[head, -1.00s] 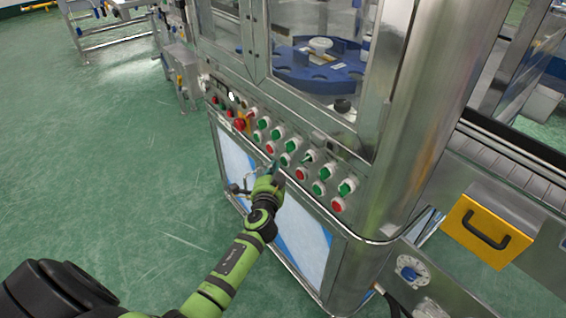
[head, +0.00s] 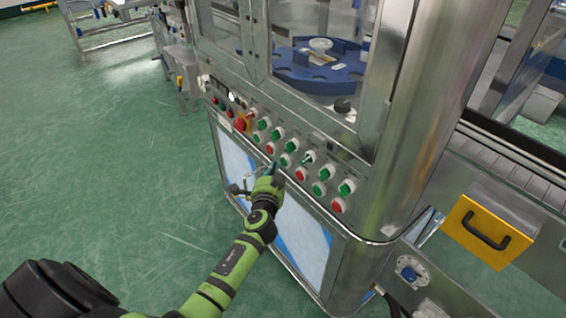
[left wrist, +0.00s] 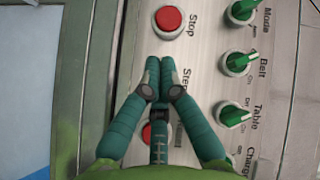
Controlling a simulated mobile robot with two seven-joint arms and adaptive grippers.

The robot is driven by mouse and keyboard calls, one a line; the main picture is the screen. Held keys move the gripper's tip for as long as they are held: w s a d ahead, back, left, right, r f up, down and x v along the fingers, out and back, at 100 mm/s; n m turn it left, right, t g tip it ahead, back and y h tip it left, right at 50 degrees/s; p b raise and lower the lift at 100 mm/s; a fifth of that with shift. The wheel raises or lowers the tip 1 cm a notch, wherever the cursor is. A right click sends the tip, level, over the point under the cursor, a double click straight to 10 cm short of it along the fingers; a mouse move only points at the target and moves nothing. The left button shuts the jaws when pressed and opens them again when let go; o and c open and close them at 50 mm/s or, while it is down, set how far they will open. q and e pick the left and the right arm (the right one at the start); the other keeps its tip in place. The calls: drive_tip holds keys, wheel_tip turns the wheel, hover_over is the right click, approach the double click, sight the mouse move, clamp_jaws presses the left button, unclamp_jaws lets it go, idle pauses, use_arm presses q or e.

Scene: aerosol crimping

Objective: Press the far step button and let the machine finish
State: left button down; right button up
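The control panel (head: 318,190) on the machine front carries green knobs and red buttons. My left gripper (head: 272,168) is in front of the panel, near its middle, with its green fingers together. In the left wrist view my left gripper (left wrist: 159,68) is shut and empty, its fingertips over the panel below the red Stop button (left wrist: 169,19). A label starting "Ste" (left wrist: 187,85) is beside the fingers; the button at that label is hidden behind them. Another red button (left wrist: 147,133) is partly covered by the fingers. I cannot tell whether the tips touch the panel. My right gripper is not in view.
Green Mode (left wrist: 241,11), Belt (left wrist: 237,62) and Table (left wrist: 233,114) knobs stick out close to the fingers. A blue turntable (head: 300,72) is behind the machine's window. A yellow drawer (head: 487,232) is at right. The green floor (head: 110,160) at left is clear.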

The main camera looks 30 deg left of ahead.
use_arm(q)
drive_tip(key=shift+w, duration=0.1)
drive_tip(key=shift+w+d, duration=0.15)
drive_tip(key=shift+w, duration=0.15)
drive_tip(key=shift+w+d+b, duration=0.2)
drive_tip(key=shift+w+b, duration=0.15)
drive_tip(key=shift+b, duration=0.1)
idle(0.6)
drive_tip(key=shift+s+a, duration=0.1)
drive_tip(key=shift+s, duration=0.05)
idle(0.3)
drive_tip(key=shift+s+a, duration=0.25)
drive_tip(key=shift+s, duration=0.35)
drive_tip(key=s, duration=0.1)
drive_tip(key=s+a+p, duration=0.1)
drive_tip(key=s, duration=0.1)
drive_tip(key=s+a, duration=0.1)
drive_tip(key=shift+s, duration=0.3)
idle(0.8)
